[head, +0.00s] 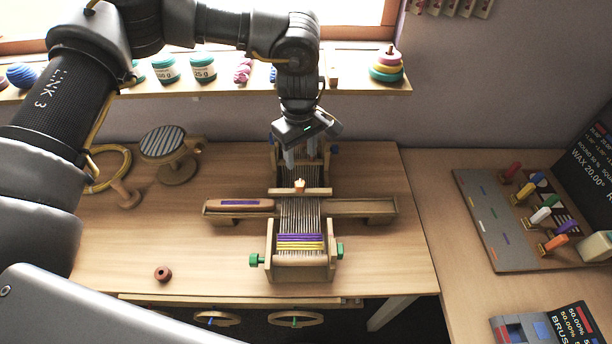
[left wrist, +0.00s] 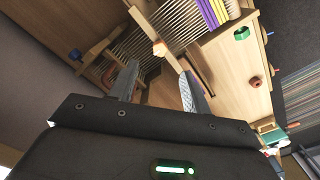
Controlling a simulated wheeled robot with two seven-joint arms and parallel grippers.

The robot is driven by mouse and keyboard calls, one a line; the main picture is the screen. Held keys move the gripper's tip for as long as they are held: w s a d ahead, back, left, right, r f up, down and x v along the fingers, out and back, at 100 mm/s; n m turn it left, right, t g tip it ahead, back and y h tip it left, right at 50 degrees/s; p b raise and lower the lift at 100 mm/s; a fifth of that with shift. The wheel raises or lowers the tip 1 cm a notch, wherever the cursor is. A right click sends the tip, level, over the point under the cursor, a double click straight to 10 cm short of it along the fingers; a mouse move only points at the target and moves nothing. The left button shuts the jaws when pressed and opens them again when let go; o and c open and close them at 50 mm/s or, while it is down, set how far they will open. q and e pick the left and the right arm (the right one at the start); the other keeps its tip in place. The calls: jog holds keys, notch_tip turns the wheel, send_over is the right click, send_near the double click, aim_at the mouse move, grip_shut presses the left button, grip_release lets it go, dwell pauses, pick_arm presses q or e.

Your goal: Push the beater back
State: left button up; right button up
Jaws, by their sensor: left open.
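The small wooden loom (head: 271,242) stands mid-table, with dark warp threads and a purple and yellow woven band (head: 300,242) at its near end. The beater (head: 317,191) is a pale wooden bar across the warp with a small knob at its middle, apart from the band. My left gripper (head: 301,160) points down just behind the beater, over the far part of the warp. Its fingers are apart with nothing between them. In the left wrist view the open fingers (left wrist: 158,82) show near the beater's knob (left wrist: 159,48); I cannot tell whether they touch it. My right gripper is not in view.
A shuttle with purple thread (head: 240,206) lies on the loom's left side shelf. Green knobs flank the loom's front. A brown spool (head: 162,273) lies front left; a round striped stand (head: 165,142) is back left. A board with coloured handles (head: 490,235) lies right.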

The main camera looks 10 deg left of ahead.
aim_at(300, 183)
pick_arm(q)
jog(key=f+p, duration=0.1)
jog(key=f, duration=0.2)
jog(key=f+p, duration=0.1)
jog(key=f, duration=0.2)
jog(key=f+p, duration=0.1)
jog(key=f, duration=0.2)
jog(key=shift+w+a+f+p, duration=0.1)
jog(key=shift+a+f+p, duration=0.05)
jog(key=shift+a+p, duration=0.15)
jog(key=shift+d+f, duration=0.1)
jog(key=shift+f, duration=0.5)
grip_shut()
